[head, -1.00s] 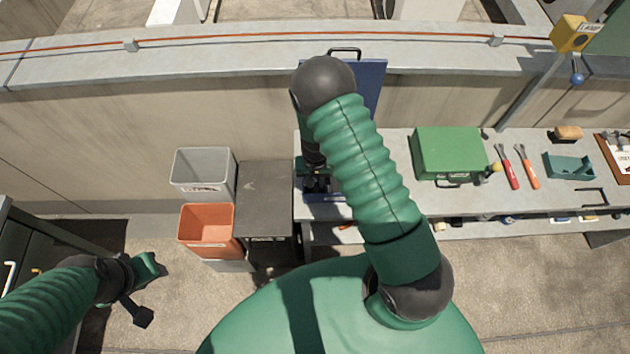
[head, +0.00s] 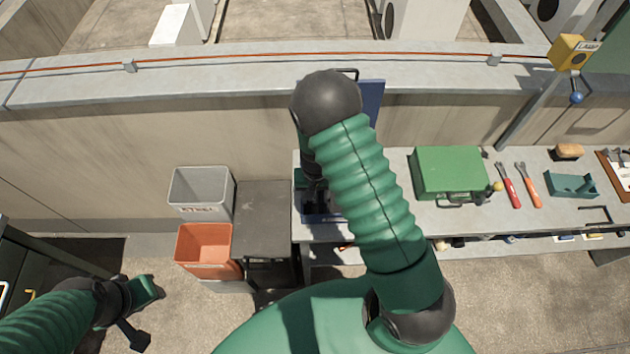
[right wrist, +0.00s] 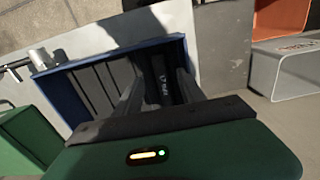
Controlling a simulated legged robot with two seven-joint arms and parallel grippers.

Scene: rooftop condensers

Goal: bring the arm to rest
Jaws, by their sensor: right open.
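My right arm rises from the green body in the middle of the head view, bends at a dark elbow, and reaches down behind itself. My right gripper (head: 318,205) is over the near left part of the workbench, mostly hidden by the arm. In the right wrist view its two dark fingers (right wrist: 160,88) are apart, over a blue tray (right wrist: 88,92) with dark slats. A dark labelled surface shows between the fingers; I cannot tell whether they touch it. My left gripper (head: 142,308) is low at the left over the floor; its jaws are unclear.
The workbench (head: 475,218) holds a green case (head: 447,172), two red- and orange-handled tools (head: 519,184) and a teal tray (head: 571,187). Left of it stand a dark cabinet (head: 263,215), a grey bin (head: 202,190) and an orange bin (head: 203,248). A wall ledge runs behind.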

